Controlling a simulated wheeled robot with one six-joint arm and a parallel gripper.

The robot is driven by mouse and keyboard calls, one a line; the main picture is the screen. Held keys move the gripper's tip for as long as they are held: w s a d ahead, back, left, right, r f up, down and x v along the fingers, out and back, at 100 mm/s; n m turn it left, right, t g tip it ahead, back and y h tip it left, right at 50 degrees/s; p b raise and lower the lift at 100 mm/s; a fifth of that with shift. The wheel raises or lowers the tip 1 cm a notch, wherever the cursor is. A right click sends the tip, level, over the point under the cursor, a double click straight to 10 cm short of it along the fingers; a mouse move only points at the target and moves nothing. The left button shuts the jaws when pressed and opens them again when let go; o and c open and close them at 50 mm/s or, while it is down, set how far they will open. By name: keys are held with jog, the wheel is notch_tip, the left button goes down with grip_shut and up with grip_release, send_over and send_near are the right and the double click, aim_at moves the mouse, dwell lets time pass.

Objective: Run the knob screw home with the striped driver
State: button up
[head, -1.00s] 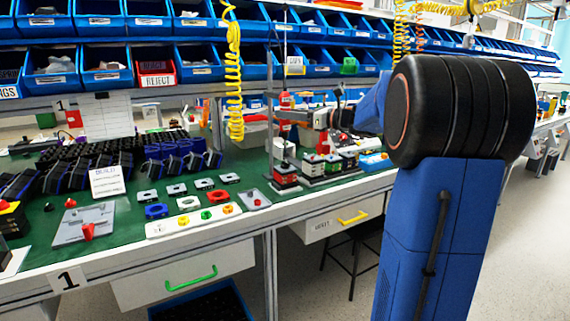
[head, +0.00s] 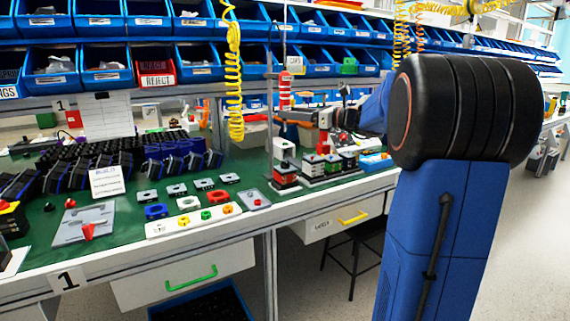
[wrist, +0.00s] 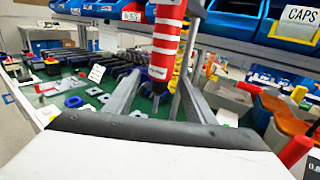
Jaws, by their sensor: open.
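The striped driver (head: 284,91), red with white bands, hangs upright above the bench in the head view. In the wrist view the driver (wrist: 165,45) stands large between my fingers, its top cut off by the frame edge. My gripper (wrist: 161,85) is open, with a finger on each side of the driver; contact cannot be told. In the head view my gripper (head: 303,116) is small and at the driver's lower end. Several switch stacks with red, green and black parts (head: 286,178) stand on the bench below. The knob screw is too small to make out.
A thin metal stand (head: 269,110) rises beside the driver. A yellow coiled hose (head: 234,80) hangs to the left. Blue bins (head: 105,67) line the shelves behind. A white strip (head: 195,221) with coloured knobs lies at the bench front.

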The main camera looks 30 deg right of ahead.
jog(key=shift+v, duration=2.7)
jog(key=s+a+f+n+g+h, duration=0.1)
jog(key=s+a+f+n+g, duration=0.3)
jog(key=a, duration=0.3)
jog(key=s+a+f+n+g, duration=0.1)
jog(key=s+a+f+n, duration=0.35)
jog(key=s+a, duration=0.2)
jog(key=s+a+f+n+g+h, duration=0.1)
jog(key=s+a+f+n+g, duration=0.3)
jog(key=a, duration=0.4)
jog(key=s+f+n+h, duration=0.4)
jog(key=s+f+n, duration=0.4)
jog(key=s, duration=0.3)
jog(key=s+d+f+n+g+h, duration=0.1)
jog(key=s+f+n+h, duration=0.3)
jog(key=s+f+n, duration=0.4)
jog(key=s+f, duration=0.1)
jog(key=s, duration=0.2)
jog(key=shift+s+n, duration=0.3)
jog(key=shift+n, duration=0.05)
jog(key=shift+f, duration=0.15)
